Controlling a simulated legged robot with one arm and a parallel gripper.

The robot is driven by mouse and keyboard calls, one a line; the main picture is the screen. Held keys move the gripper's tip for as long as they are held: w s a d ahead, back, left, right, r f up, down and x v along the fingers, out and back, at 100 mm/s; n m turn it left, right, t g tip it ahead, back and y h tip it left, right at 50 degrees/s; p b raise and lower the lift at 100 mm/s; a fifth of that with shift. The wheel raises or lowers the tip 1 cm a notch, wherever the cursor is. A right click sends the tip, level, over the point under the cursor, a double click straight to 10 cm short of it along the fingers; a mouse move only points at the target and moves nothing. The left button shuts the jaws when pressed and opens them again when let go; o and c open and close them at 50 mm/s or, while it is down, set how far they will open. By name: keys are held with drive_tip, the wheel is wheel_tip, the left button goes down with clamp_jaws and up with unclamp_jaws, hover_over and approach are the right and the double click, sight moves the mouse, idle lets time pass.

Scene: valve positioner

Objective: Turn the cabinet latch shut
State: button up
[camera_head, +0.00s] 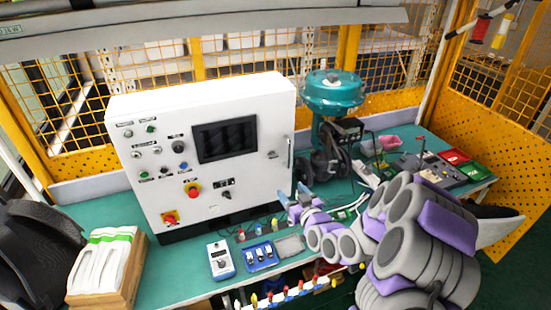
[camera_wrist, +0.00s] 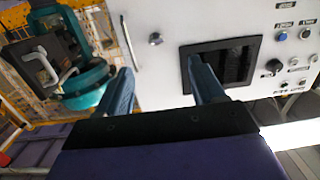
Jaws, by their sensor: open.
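The white cabinet (camera_head: 240,105) stands on the green bench with its door front facing me. A small latch knob (camera_head: 272,154) sits on the door near its right edge, right of the dark screen. My gripper (camera_head: 293,195) is in front of the cabinet's lower right corner. In the wrist view my gripper (camera_wrist: 159,66) is open and empty, and the latch appears beyond the gap between its fingers, apart from them. The latch's exact angle is too small to tell.
A teal valve actuator (camera_head: 333,92) with a dark positioner box (camera_head: 345,133) stands right of the cabinet. A vertical handle (camera_head: 289,152) is at the cabinet's right edge. A red emergency button (camera_head: 192,189) is on the door. A meter (camera_head: 221,259) and blue tray (camera_head: 261,257) lie in front.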

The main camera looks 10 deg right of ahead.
drive_tip(key=d+t, duration=0.1)
approach(273, 156)
drive_tip(key=shift+m, duration=0.3)
drive_tip(key=x, duration=0.8)
drive_tip(key=shift+f, duration=0.3)
drive_tip(key=shift+c, duration=0.2)
drive_tip(key=c, duration=1)
